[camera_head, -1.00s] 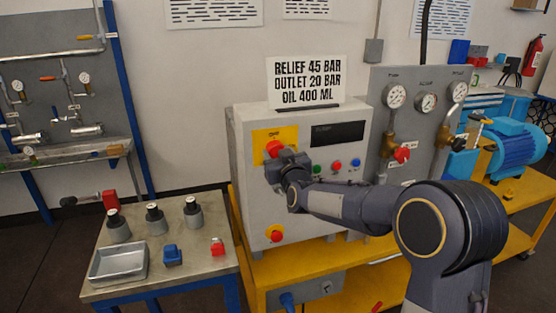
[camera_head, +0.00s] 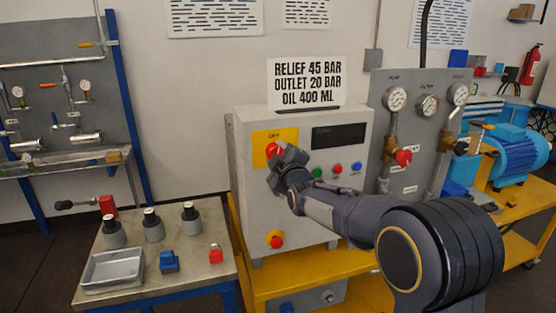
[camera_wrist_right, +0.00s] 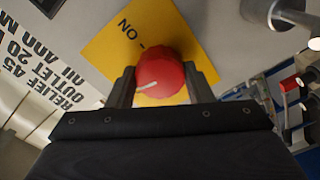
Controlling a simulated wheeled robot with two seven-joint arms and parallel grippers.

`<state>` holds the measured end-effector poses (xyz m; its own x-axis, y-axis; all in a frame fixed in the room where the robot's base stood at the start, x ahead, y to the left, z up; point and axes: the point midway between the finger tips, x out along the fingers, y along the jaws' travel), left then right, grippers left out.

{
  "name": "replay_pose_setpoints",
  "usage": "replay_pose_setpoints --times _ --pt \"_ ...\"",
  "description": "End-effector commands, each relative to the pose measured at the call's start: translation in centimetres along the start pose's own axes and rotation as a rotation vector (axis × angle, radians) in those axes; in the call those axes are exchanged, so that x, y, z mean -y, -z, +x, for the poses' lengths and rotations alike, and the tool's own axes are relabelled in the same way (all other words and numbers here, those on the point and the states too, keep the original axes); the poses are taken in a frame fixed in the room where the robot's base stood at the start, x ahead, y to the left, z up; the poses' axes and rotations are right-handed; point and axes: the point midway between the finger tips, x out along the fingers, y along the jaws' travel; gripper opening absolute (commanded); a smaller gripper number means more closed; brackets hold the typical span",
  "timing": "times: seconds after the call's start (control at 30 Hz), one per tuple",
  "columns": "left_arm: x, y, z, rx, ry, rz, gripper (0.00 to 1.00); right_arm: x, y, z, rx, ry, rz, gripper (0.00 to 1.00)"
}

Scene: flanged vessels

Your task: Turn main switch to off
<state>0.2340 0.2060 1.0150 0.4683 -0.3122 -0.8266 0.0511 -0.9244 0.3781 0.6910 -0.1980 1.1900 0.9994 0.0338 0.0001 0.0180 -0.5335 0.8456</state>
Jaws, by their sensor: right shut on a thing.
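The main switch is a red rotary knob (camera_head: 273,149) on a yellow plate (camera_head: 261,137) at the upper left of the grey control box (camera_head: 247,195). In the right wrist view the red knob (camera_wrist_right: 160,76) sits between my two fingers, with a pale pointer mark on its face. The yellow plate (camera_wrist_right: 125,48) there shows the word "ON". My right gripper (camera_head: 280,158) is shut on the knob; it also shows in the right wrist view (camera_wrist_right: 160,88). The knob's lower part is hidden in the head view. My left gripper is not in view.
The box also has a dark display (camera_head: 338,135), small coloured buttons (camera_head: 337,168) and a red button (camera_head: 275,240) low down. A side table (camera_head: 150,235) holds a metal tray (camera_head: 112,269), several grey vessels and padlock-like items. A gauge panel (camera_head: 420,110) stands to the right.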

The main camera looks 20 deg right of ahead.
Motion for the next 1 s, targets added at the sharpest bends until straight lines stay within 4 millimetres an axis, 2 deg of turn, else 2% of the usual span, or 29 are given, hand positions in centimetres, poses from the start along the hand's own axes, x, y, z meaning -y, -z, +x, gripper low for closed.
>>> replay_pose_setpoints --times 0.4,0.97,1.0 --pt "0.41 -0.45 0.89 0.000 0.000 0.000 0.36 0.11 0.01 0.00 -0.001 0.000 -0.199 0.24" --pt "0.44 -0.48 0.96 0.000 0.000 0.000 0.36 0.11 0.03 0.00 -0.001 0.002 -0.233 0.24" --pt "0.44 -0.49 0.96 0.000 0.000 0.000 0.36 0.11 0.03 0.00 -0.001 0.002 -0.233 0.48"
